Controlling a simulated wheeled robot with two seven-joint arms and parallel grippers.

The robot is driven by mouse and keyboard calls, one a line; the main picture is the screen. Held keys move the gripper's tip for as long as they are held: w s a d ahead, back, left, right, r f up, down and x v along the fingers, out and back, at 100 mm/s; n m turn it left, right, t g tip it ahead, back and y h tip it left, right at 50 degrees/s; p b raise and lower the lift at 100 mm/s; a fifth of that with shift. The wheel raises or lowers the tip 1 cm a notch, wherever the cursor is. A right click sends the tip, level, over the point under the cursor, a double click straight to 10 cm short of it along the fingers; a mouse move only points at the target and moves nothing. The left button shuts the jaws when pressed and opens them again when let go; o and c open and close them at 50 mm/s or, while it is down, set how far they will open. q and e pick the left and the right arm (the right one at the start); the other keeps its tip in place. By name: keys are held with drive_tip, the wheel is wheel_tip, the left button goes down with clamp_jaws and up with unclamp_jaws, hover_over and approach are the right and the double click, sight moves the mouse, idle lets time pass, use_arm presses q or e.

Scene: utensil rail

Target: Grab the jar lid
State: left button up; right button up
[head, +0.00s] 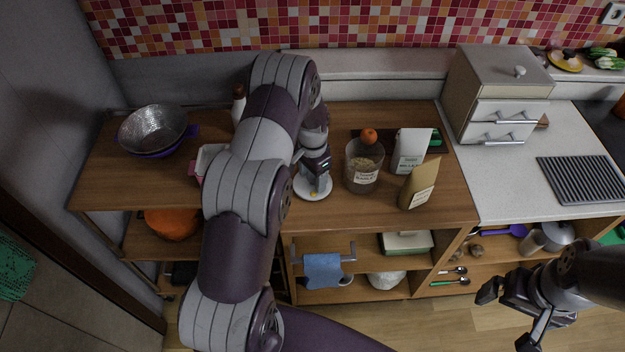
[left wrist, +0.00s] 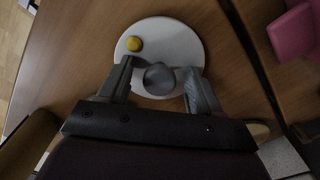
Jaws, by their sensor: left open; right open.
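The jar lid (head: 302,190) is a white disc lying flat on the wooden counter, left of the glass jar (head: 363,165). It also shows in the left wrist view (left wrist: 185,45), with a grey round knob (left wrist: 160,79) and a small yellow ball-like thing (left wrist: 134,44) near its edge. My left gripper (head: 316,183) is open and points down over the lid. In the left wrist view its fingers (left wrist: 158,76) stand on either side of the knob, with gaps visible. The gripper partly hides the lid in the head view. My right gripper (head: 506,318) is open and empty, off the counter at lower right.
The jar holds a grainy filling; a white packet (head: 409,150) and a brown packet (head: 419,185) stand right of it. An orange fruit (head: 369,136) is behind. A metal colander (head: 153,130) sits at left. My left arm hides part of the counter.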

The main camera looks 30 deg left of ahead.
use_arm(q)
clamp_jaws()
drive_tip(key=shift+r, duration=0.15)
